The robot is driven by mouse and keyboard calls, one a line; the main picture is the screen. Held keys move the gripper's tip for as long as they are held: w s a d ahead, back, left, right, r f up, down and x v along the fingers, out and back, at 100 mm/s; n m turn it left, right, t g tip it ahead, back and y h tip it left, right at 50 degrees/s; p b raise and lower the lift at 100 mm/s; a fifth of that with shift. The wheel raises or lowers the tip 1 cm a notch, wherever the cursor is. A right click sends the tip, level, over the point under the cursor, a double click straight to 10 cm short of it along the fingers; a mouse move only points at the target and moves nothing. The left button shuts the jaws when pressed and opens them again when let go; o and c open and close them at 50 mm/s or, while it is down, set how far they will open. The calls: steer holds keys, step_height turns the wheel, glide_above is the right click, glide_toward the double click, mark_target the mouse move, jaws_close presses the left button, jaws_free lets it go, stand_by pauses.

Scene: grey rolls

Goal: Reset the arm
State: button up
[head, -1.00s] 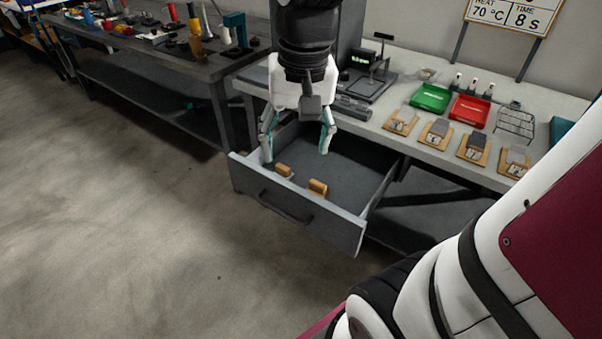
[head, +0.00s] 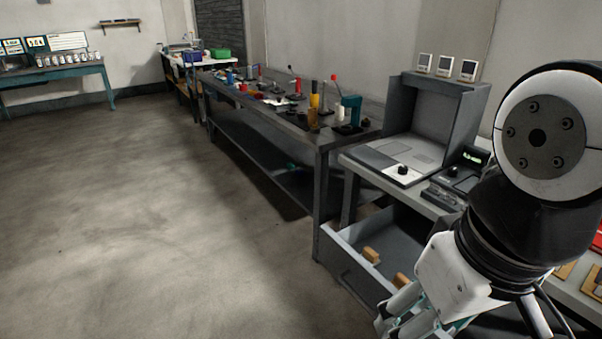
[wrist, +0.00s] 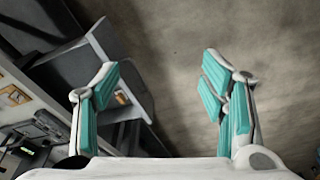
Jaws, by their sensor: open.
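My gripper (wrist: 160,95) is open and empty in the wrist view, its two teal-padded fingers wide apart with bare floor and part of the open drawer beyond them. In the head view my gripper is at the lower right, in front of the open drawer (head: 345,262), and its fingertips are partly cut off by the lower edge. The drawer holds a wooden block (head: 371,255) and a second wooden block (head: 401,279). My arm hides the drawer's right side.
The grey workbench (head: 362,160) above the drawer carries an open grey booth (head: 432,115) and a device with a lit display (head: 474,155). A dark bench (head: 325,143) with tools stands further left. The floor (head: 150,220) at left is clear.

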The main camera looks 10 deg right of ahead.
step_height(320, 180, up, 12)
steer(key=t+p, duration=0.2)
steer(key=p, duration=0.7)
steer(key=shift+d+f+p, duration=0.15)
steer(key=shift+f+p, duration=0.05)
steer(key=shift+p, duration=0.1)
steer(key=shift+d, duration=0.15)
